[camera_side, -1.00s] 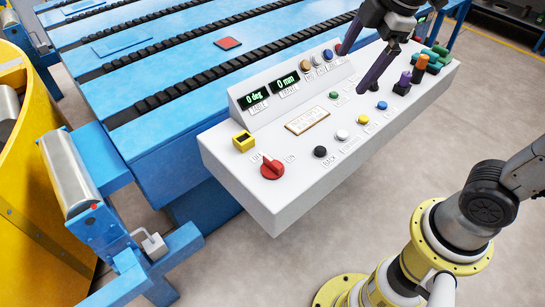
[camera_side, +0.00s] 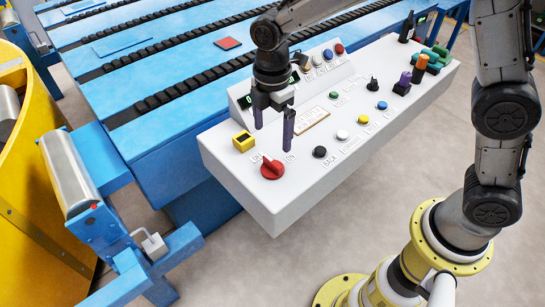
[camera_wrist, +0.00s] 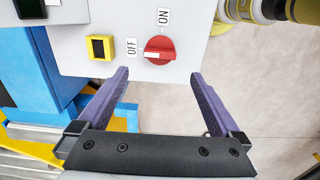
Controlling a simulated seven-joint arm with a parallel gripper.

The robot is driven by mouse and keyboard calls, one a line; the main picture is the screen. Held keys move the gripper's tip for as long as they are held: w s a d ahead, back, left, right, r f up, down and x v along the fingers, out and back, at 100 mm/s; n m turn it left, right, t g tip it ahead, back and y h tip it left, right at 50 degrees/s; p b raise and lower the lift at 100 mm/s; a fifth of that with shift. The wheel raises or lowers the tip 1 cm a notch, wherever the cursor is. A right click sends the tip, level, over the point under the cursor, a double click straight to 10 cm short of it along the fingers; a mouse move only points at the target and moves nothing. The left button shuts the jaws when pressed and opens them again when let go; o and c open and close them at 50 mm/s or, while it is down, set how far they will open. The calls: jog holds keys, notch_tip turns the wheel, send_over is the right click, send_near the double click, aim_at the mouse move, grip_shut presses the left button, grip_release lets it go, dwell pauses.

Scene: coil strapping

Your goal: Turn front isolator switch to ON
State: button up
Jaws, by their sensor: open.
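The red isolator switch (camera_side: 272,168) is a rotary knob at the near left corner of the white control panel (camera_side: 235,178). In the wrist view the red switch (camera_wrist: 160,50) shows a white mark on its left side, towards the OFF label (camera_wrist: 131,47). The ON label (camera_wrist: 163,17) is above the knob in that view. My gripper (camera_side: 273,138) is open and empty, pointing down over the panel just behind the switch. In the wrist view its purple fingertips (camera_wrist: 160,75) are spread wider than the knob, short of it and not touching it.
A yellow block with a dark window (camera_side: 243,141) sits beside the switch. A black button (camera_side: 320,152) and a white button (camera_side: 342,135) lie to the right. Green displays are partly hidden by my arm.

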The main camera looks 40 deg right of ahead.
aim_at(273, 161)
notch_tip(273, 161, down, 10)
jog(key=shift+r, duration=0.25)
jog(key=c, duration=1.3)
